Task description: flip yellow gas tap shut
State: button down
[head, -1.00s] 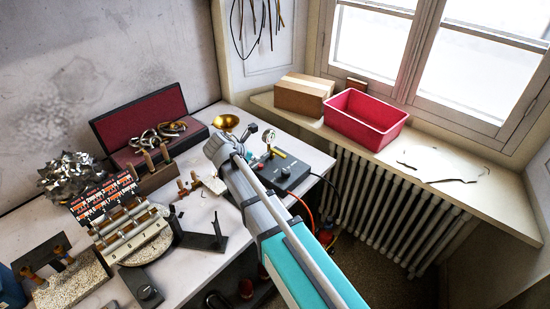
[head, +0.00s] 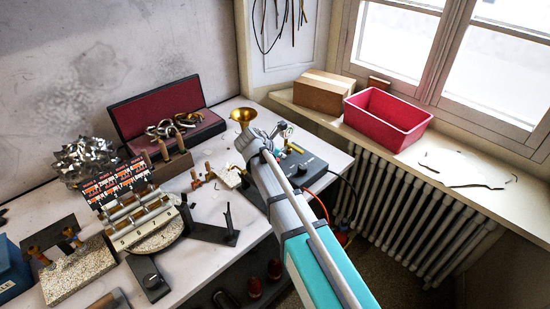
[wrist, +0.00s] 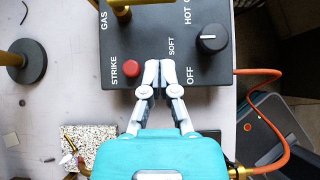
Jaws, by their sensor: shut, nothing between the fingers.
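A black control box (wrist: 180,40) fills the upper middle of the wrist view, lettered GAS, STRIKE, SOFT, HOT and OFF. A yellow-brass fitting (wrist: 119,8) beside the GAS label, probably the gas tap, is cut off by the top edge; its lever position cannot be read. My gripper (wrist: 153,64) is shut and empty over the box, between the red button (wrist: 131,68) and the black knob (wrist: 211,39); contact cannot be told.
An orange hose (wrist: 275,130) runs off the box's right side. A wooden tool block (head: 172,164) and other bench pieces are farther left.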

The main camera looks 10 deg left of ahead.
jog(key=b+x, duration=0.2)
jog(key=x, duration=0.2)
jog(key=shift+a+f, duration=0.1)
jog(key=shift+w+d+r, duration=0.25)
jog(key=shift+w+d, duration=0.45)
jog(key=shift+w, duration=0.15)
jog(key=shift+w+d, duration=0.5)
jog(key=shift+w, duration=0.1)
jog(key=shift+a, duration=0.25)
jog(key=shift+d, duration=0.15)
